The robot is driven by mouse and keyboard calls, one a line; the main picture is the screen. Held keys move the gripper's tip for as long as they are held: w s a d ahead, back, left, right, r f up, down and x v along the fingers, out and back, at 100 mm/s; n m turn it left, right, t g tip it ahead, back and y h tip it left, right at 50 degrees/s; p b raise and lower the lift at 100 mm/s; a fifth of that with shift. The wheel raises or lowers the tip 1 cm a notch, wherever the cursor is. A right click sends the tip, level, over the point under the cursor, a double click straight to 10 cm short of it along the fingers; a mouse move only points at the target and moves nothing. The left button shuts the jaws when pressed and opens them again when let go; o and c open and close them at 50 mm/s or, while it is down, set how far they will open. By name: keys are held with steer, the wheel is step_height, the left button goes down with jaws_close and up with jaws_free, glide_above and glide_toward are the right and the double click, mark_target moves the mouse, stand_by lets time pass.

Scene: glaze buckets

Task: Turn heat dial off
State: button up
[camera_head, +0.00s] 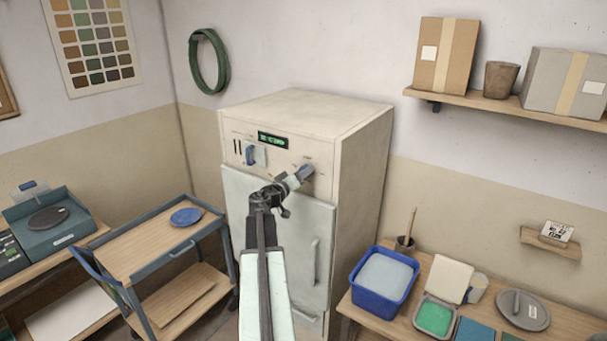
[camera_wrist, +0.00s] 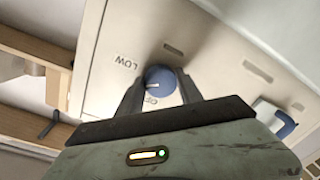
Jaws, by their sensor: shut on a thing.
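The cream kiln-like cabinet (camera_head: 290,135) stands at the back with a control panel on its upper front. My gripper (camera_head: 299,176) reaches the right side of that panel and covers most of the heat dial there. In the wrist view the round blue dial (camera_wrist: 160,79) sits between the two dark fingers of my gripper (camera_wrist: 160,88), which are shut on it. The label LOW shows at its left and a partly hidden label, seemingly OFF, lies just below it. A pale mark on the dial seems to point toward the lower label.
A blue-and-white switch (camera_head: 252,155) is on the panel's left; a green display (camera_head: 272,140) is above. The cabinet door (camera_head: 262,215) has an upright handle. A trolley (camera_head: 150,250) stands at left. A table with a blue bucket (camera_head: 383,282) stands at right.

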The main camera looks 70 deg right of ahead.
steer(key=n, duration=0.6)
steer(key=shift+a+p, duration=0.1)
steer(key=shift+p, duration=0.2)
steer(key=n, duration=0.5)
steer(key=shift+g+y, duration=0.3)
steer(key=shift+g, duration=0.1)
steer(key=shift+n, duration=0.3)
steer(key=o, duration=1.4)
steer(key=shift+w, duration=0.1)
steer(key=v, duration=0.7)
steer(key=shift+w+a+p, duration=0.1)
steer(key=shift+a+p, duration=0.25)
steer(key=shift+a, duration=0.05)
